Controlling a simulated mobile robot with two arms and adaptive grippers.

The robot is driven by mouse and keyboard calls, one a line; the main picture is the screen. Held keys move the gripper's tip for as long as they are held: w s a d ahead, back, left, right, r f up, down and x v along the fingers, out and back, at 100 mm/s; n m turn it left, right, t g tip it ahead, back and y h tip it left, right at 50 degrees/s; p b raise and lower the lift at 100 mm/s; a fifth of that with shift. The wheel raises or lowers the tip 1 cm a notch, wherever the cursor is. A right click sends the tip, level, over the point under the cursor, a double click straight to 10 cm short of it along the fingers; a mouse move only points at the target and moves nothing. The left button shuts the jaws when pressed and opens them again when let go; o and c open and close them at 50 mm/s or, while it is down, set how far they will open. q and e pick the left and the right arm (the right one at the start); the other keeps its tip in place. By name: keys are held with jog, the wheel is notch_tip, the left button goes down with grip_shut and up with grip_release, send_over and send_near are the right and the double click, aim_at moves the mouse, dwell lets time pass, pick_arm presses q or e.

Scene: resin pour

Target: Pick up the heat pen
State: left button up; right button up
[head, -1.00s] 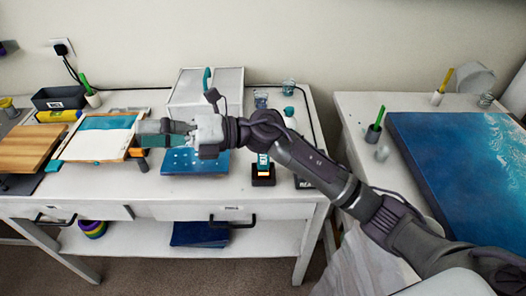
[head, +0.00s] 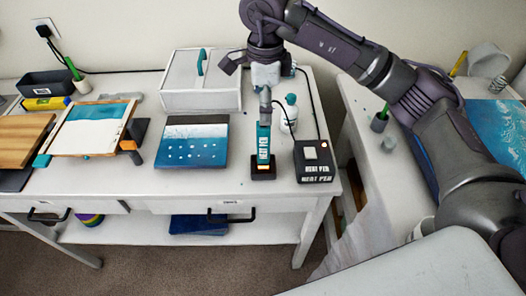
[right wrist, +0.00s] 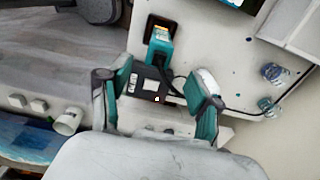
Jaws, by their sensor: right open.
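The heat pen (head: 264,157) is teal and stands upright in a small black holder (head: 263,173) near the front of the white table. My right gripper (head: 264,112) points down just above and behind it and partly overlaps it in the head view. In the right wrist view the gripper (right wrist: 158,92) is open, its teal-padded fingers apart with nothing held. The pen also shows there (right wrist: 159,46), beyond the fingers; I cannot tell whether they touch it. My left gripper is not in view.
The black heat pen unit (head: 313,164), with a lit red light, stands right of the holder. A blue-and-white dotted panel (head: 192,146) lies to the left. A white lidded box (head: 202,97) and a small bottle (head: 290,112) stand behind. A cable runs near the bottle.

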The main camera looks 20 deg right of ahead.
aim_at(263, 131)
notch_tip(263, 131, down, 3)
jog(key=shift+r, duration=0.1)
jog(key=shift+f+p, duration=0.25)
jog(key=shift+p, duration=0.25)
jog(key=f+p, duration=0.1)
jog(key=f, duration=0.1)
jog(key=f+p, duration=0.1)
jog(key=f, duration=0.1)
jog(key=shift+s+a+f, duration=0.1)
jog(key=shift+a+f, duration=0.1)
jog(key=shift+f, duration=0.25)
grip_shut()
